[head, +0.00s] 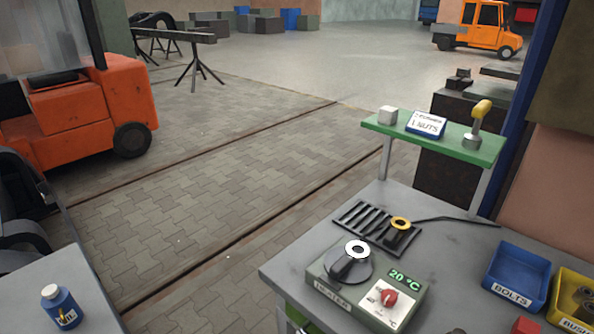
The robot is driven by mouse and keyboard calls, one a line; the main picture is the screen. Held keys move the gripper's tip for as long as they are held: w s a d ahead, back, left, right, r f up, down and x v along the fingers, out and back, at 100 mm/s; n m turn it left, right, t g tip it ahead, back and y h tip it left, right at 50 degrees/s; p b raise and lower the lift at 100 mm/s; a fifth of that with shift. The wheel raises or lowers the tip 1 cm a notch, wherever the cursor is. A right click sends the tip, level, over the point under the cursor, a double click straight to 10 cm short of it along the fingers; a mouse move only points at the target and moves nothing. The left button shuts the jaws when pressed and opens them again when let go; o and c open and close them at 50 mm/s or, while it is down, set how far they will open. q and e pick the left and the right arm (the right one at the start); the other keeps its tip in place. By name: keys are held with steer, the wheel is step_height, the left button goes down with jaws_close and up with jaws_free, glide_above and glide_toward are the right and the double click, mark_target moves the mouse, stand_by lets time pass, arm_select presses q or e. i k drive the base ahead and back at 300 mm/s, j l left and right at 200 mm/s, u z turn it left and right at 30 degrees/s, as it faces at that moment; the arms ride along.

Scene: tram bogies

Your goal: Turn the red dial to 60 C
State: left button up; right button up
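The red dial (389,298) sits on a pale square panel on the front right of a grey-green heater box (326,288). A green display (403,279) above the dial reads 20 °C. The heater stands on a grey workbench (457,259) at the lower right. On its round plate, left of the dial, is a dark part with a pale ring (357,249). The dial's pointer is too small to read. Neither of my grippers is in view.
A black rack (362,224) and a yellow-ringed tool (400,224) lie behind the heater. A green shelf (455,146) stands over the bench's back. Blue (517,275) and yellow (568,318) bins are at right. A blue bottle (61,307) stands on the left table.

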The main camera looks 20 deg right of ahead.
mark_target(389, 297)
steer(key=l+z, duration=0.1)
steer(key=z, duration=1.1)
steer(key=k+l, duration=0.05)
